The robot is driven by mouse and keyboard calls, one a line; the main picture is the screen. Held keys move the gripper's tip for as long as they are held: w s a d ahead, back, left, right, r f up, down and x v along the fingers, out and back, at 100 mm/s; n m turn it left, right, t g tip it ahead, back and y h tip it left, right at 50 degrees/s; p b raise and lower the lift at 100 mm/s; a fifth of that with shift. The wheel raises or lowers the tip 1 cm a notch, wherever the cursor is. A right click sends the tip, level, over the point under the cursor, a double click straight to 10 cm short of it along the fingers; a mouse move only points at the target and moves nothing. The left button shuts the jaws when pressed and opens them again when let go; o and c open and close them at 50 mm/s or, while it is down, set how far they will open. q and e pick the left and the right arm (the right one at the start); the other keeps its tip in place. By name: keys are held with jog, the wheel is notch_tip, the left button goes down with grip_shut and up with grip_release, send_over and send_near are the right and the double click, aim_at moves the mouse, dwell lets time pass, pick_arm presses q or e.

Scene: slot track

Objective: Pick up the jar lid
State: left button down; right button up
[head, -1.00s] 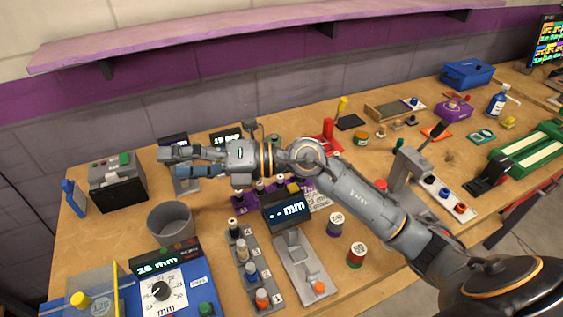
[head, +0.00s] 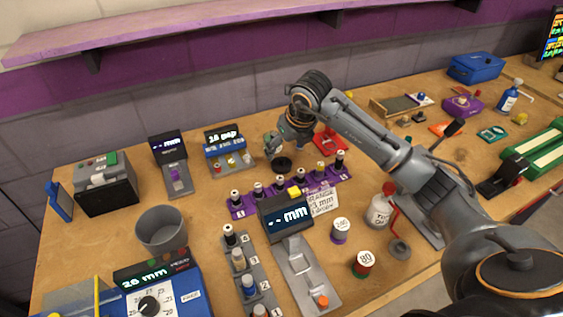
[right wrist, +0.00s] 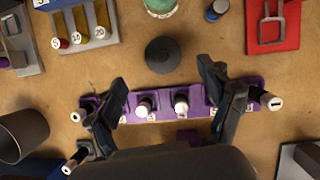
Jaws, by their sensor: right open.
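The jar lid appears to be a dark round disc with a raised knob, lying on the wooden table. It shows in the head view (head: 281,165) below my right gripper (head: 287,143), and near the top middle of the right wrist view (right wrist: 163,54). In the wrist view my right gripper (right wrist: 162,74) is open and empty. Its fingers are spread wide, and the lid is centred between them, just beyond the fingertips. A green jar (right wrist: 160,6) is cut off at the top of the wrist view. My left gripper is not in view.
A purple slotted strip (right wrist: 198,103) with several capped pegs lies close in front of the lid. A peg display unit (head: 228,148) stands left of it, and a red tray (head: 331,141) right of it. A grey cup (head: 160,231) stands at front left.

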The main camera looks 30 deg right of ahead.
aim_at(282, 159)
jog(key=shift+p+x, duration=0.75)
jog(key=shift+x, duration=2.8)
jog(key=shift+s+d, duration=0.1)
jog(key=shift+d, duration=0.05)
jog(key=c, duration=0.9)
